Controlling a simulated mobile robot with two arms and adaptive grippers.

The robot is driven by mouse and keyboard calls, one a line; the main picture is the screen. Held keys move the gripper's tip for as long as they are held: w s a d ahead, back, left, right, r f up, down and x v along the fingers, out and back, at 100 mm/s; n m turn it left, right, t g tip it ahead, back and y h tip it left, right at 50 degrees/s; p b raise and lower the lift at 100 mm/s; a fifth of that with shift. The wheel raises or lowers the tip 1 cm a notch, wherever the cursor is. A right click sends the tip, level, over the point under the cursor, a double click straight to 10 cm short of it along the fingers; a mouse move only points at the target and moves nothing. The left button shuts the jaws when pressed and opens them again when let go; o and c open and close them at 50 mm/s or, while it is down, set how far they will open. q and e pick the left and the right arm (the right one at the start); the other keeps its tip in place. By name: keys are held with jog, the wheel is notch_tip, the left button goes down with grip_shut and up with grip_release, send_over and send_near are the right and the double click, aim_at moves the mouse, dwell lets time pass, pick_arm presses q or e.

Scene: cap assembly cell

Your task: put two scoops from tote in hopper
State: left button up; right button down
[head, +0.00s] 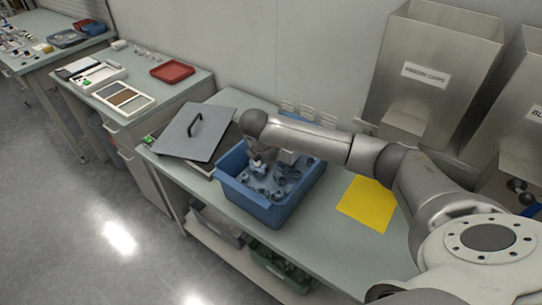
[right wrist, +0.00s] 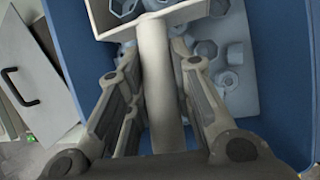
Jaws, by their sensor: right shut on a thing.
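The blue tote (head: 248,203) stands on the bench in the head view, with many grey-blue caps (head: 279,187) inside. My right gripper (head: 260,162) reaches down into the tote from above. In the right wrist view its fingers are shut around the pale handle of a scoop (right wrist: 155,75), whose wide head lies at the top of the picture over the caps (right wrist: 205,48). My left gripper is not in view.
A grey lid (head: 195,135) with a black handle lies left of the tote. A yellow sheet (head: 367,203) lies to its right. A second metal hopper (head: 515,100) is cut off at the right edge. Bins (head: 280,265) sit on the shelf below.

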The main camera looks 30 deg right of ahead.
jog(key=shift+t+h, duration=0.3)
jog(key=shift+h, duration=0.4)
jog(key=p+v, duration=0.1)
jog(key=v, duration=0.2)
jog(key=w+p+v, duration=0.1)
jog(key=v, duration=0.2)
jog(key=r+p+v, duration=0.1)
jog(key=v, duration=0.2)
jog(key=shift+w+r, duration=0.15)
jog(key=shift+w, duration=0.2)
jog(key=shift+p+v, duration=0.35)
jog(key=shift+v, duration=0.5)
jog(key=shift+w, duration=0.1)
